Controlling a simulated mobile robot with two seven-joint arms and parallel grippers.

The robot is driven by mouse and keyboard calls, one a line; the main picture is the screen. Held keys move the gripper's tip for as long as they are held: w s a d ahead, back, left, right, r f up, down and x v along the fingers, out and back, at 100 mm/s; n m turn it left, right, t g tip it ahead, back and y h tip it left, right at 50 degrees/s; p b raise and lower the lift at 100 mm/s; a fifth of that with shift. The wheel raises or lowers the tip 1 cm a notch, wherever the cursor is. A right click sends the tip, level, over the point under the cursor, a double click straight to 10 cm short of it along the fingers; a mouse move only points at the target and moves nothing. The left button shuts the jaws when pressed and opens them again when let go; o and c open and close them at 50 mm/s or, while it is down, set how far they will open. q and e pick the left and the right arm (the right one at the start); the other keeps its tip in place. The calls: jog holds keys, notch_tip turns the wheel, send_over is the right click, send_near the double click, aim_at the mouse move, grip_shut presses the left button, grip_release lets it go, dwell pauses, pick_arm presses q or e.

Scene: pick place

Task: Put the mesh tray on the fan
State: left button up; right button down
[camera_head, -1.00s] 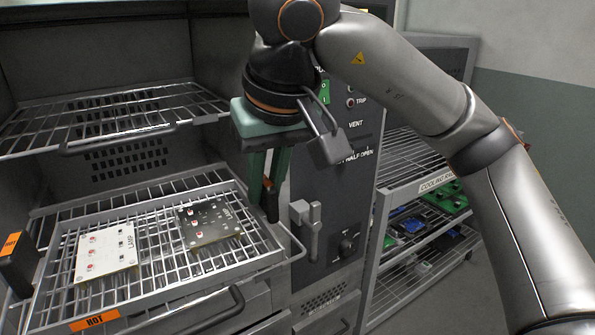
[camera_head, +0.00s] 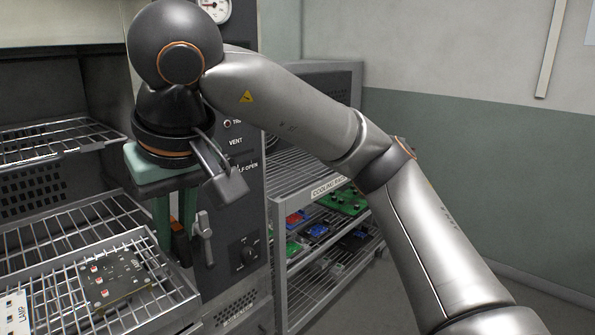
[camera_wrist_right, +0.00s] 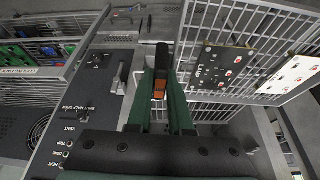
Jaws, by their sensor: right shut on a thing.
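The mesh tray (camera_head: 150,318) is a wire tray at the lower left of the head view, in front of the oven rack. It carries a dark board (camera_head: 122,278) and a white board (camera_head: 14,312) marked LAMP. My right gripper (camera_head: 176,232) is shut on the tray's black and orange side handle, which shows between its green fingers in the right wrist view (camera_wrist_right: 161,78). A dark round grille, seemingly the fan (camera_wrist_right: 18,132), shows at the left of the wrist view, by the cooling rack. My left gripper is out of view.
The oven's wire shelf (camera_head: 60,140) is above and behind the tray. A control panel with a latch (camera_head: 203,238) stands just right of my gripper. The cooling rack (camera_head: 300,190) holds several coloured boards, with a grey box (camera_head: 325,82) on top.

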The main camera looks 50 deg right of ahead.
jog(key=shift+s, duration=0.25)
notch_tip(320, 180, down, 38)
jog(key=s+d, duration=0.1)
jog(key=s, duration=0.1)
jog(key=shift+s+d+n, duration=0.25)
jog(key=shift+d+n, duration=0.1)
jog(key=shift+n, duration=0.05)
